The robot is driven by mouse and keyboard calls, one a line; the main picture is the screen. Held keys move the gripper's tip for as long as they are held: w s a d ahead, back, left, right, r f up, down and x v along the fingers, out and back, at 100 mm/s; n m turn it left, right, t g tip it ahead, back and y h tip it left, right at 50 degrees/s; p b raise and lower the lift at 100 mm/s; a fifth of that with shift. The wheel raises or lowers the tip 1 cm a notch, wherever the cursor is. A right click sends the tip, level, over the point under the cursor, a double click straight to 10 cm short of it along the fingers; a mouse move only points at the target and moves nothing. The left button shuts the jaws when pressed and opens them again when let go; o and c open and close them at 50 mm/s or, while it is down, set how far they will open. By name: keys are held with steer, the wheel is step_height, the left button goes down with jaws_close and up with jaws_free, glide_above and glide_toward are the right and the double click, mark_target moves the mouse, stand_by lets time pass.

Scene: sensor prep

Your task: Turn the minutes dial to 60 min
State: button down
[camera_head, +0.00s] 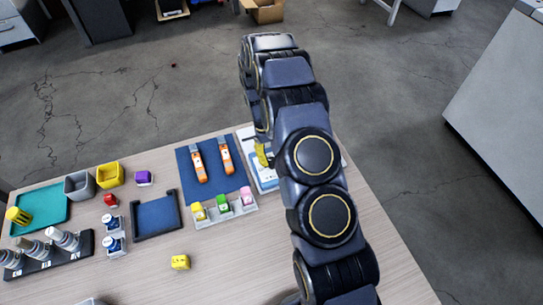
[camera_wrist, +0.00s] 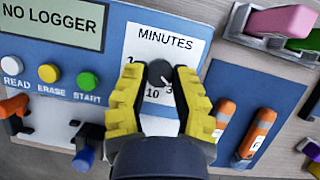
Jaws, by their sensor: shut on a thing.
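The minutes dial (camera_wrist: 159,70) is a dark round knob on a white plate marked MINUTES, on the right part of a blue panel. My gripper (camera_wrist: 160,80) has its two yellow fingers closed on either side of the knob. Part of the scale is hidden by the fingers; a 10 and parts of other numbers show. I cannot tell where the knob's pointer stands. In the head view, the device (camera_head: 265,180) is mostly hidden behind my arm, and my yellow gripper (camera_head: 263,155) shows at its top left.
The panel has a display (camera_wrist: 52,22) reading NO LOGGER and white (camera_wrist: 13,64), yellow (camera_wrist: 48,73) and green (camera_wrist: 88,82) buttons. Orange tools (camera_head: 199,168) lie on a blue mat beside the device. A rack (camera_head: 225,212) with coloured blocks stands in front. The table's front middle is mostly clear.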

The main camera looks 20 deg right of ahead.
steer(key=n+h, duration=0.1)
steer(key=n, duration=0.2)
steer(key=shift+n+t, duration=0.3)
steer(key=shift+a+n+t+h, duration=0.1)
steer(key=shift+n+t+h, duration=0.45)
steer(key=shift+n, duration=1.25)
steer(key=shift+h, duration=0.25)
steer(key=c, duration=0.7)
jaws_free()
steer(key=shift+c, duration=0.2)
